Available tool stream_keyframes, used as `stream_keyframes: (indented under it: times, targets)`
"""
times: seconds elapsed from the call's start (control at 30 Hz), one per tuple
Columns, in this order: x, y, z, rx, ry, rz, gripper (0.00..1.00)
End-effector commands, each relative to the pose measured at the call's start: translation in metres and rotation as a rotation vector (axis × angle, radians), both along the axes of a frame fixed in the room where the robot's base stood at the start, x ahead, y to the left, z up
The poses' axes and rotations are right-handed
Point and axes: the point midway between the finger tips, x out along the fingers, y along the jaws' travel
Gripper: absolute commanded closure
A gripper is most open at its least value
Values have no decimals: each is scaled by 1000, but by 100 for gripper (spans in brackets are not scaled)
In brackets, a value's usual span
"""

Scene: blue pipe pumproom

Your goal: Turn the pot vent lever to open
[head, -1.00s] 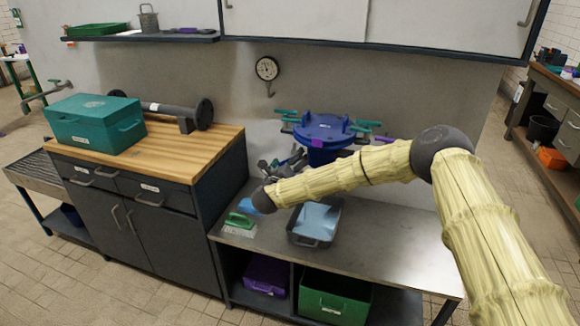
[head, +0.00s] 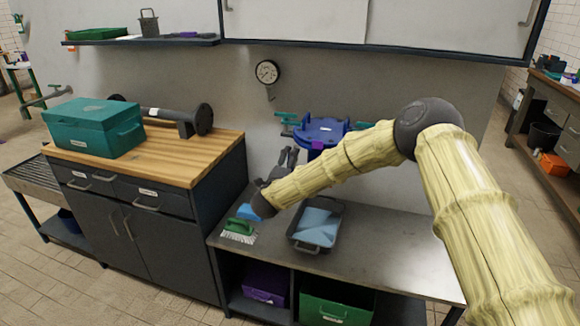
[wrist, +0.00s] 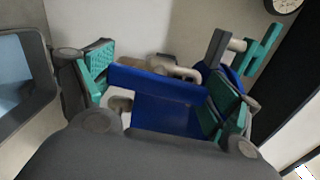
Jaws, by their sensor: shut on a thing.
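The blue pot (head: 325,131) with teal clamp handles stands at the back of the steel bench. My gripper (head: 288,160) is at its left side, partly hidden by my arm in the head view. In the wrist view, my gripper (wrist: 160,85) has its two teal-padded fingers on either side of a flat blue piece with a raised bar, which looks like the vent lever (wrist: 155,83). The fingers are shut on it. Pale pipe fittings (wrist: 170,67) and part of the pot (wrist: 232,82) show behind it. The lever's pivot is hidden.
A grey tray (head: 302,244) with a light-blue item and a green brush (head: 238,227) lie at the bench front. A gauge (head: 268,72) hangs on the wall behind. A teal toolbox (head: 92,126) sits on the wooden counter at left. The bench's right side is clear.

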Motion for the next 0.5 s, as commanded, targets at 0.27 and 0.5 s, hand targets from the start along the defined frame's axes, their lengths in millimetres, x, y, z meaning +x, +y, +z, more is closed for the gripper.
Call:
stream_keyframes:
  times: [0.27,0.5]
  targets:
    - [0,1,0,-101,34,2,35]
    - [0,1,0,-127,42,2,35]
